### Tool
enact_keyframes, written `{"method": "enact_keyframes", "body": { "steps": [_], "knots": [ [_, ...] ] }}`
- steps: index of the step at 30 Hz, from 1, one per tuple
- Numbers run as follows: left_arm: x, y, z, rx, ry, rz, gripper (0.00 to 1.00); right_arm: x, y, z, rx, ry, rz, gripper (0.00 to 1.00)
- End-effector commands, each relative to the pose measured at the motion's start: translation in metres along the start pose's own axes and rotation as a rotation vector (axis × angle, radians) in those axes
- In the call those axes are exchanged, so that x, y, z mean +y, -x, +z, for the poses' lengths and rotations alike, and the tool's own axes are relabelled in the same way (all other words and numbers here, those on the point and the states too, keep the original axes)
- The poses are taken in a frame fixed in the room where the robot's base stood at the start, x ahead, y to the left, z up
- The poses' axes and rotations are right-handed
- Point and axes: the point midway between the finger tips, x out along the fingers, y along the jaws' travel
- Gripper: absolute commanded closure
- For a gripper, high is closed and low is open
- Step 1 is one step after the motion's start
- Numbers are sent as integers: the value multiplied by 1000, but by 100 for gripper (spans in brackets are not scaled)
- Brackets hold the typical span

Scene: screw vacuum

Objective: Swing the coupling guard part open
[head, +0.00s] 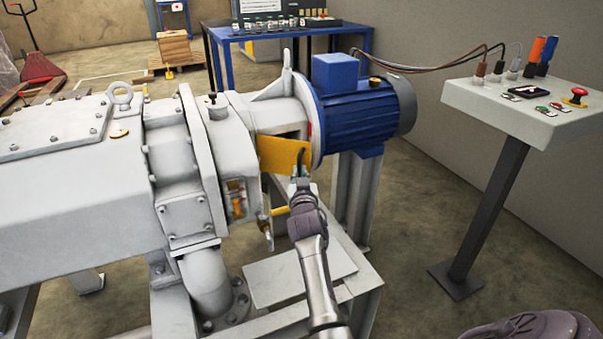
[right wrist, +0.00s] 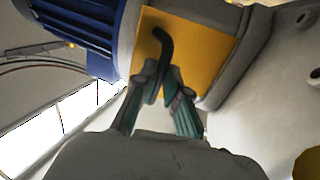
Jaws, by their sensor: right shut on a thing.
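The coupling guard part is a yellow plate (head: 280,155) between the grey pump housing and the blue motor (head: 352,112). It covers part of the coupling opening, and a dark gap shows above it. In the right wrist view the yellow plate (right wrist: 200,45) carries a black curved handle (right wrist: 163,48). My right gripper (head: 300,178) is at the plate's lower right, its fingers (right wrist: 170,88) shut on the handle's lower end.
The grey pump body (head: 80,180) fills the left. A control stand (head: 530,108) with a red button stands at the right. A blue table (head: 290,32) is behind the motor. Floor between the pump frame and the stand is clear.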

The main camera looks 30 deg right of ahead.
Motion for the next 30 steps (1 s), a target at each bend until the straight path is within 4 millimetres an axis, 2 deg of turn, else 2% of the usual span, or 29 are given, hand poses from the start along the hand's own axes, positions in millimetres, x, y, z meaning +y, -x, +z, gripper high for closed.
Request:
{"method": "enact_keyframes", "body": {
  "steps": [1,16,17,18,30],
  "knots": [
    [0,1,1,-5,0,0,60,-14,0,-4,8,-6,-22,100],
    [-1,1,4,-17,1,-2,60,-14,0,-5,11,-10,-24,100],
    [-1,1,4,-17,1,-1,60,-14,0,-5,11,-10,-24,85],
    [-1,1,4,-17,1,-1,60,-14,0,-5,11,-10,-23,78],
    [-1,1,3,-15,1,-1,60,-10,0,-4,7,-5,-17,77]
  ]
}}
